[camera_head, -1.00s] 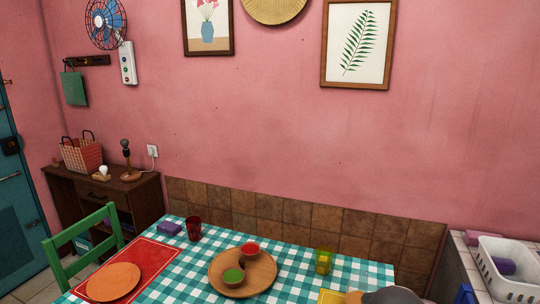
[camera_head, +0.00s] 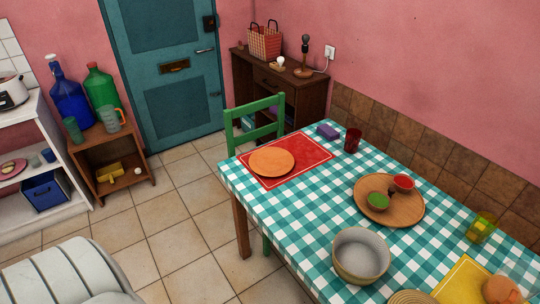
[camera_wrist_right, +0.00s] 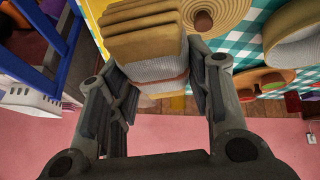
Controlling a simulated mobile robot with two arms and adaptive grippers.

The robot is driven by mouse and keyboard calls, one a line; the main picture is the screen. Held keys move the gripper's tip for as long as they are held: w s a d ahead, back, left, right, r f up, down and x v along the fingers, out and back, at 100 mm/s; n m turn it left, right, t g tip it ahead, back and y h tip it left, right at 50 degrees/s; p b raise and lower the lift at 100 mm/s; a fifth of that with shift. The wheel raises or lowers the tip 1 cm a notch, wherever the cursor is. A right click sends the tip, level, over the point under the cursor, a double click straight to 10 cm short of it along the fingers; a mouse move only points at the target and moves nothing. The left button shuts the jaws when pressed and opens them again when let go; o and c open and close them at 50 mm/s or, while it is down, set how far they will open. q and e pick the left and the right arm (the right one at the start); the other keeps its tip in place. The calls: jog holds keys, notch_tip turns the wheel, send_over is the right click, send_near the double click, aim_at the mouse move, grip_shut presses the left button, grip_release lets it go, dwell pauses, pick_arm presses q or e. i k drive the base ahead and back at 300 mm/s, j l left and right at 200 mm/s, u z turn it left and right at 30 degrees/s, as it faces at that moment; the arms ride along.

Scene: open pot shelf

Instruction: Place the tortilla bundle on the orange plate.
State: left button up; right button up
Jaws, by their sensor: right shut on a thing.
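The tortilla bundle (camera_wrist_right: 145,48) fills the upper middle of the right wrist view, a stack of tan layers with a grey-white textured part. My right gripper (camera_wrist_right: 158,85) is shut on it, with dark fingers on both sides. The orange plate (camera_head: 271,161) lies flat and empty on a red placemat (camera_head: 313,154) at the table's far left corner in the head view. Neither of my grippers shows in the head view, and my left gripper is in no view.
A green chair (camera_head: 255,130) stands behind the placemat.

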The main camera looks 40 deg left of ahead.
aim_at(272, 160)
jog(key=i+j, duration=0.2)
jog(key=j, duration=0.2)
jog(key=i+j, duration=0.15)
jog(key=j, duration=0.2)
jog(key=i+j, duration=0.2)
jog(key=j, duration=0.2)
jog(key=i+j, duration=0.2)
jog(key=j, duration=0.2)
jog(key=i+j, duration=0.15)
jog(key=j, duration=0.2)
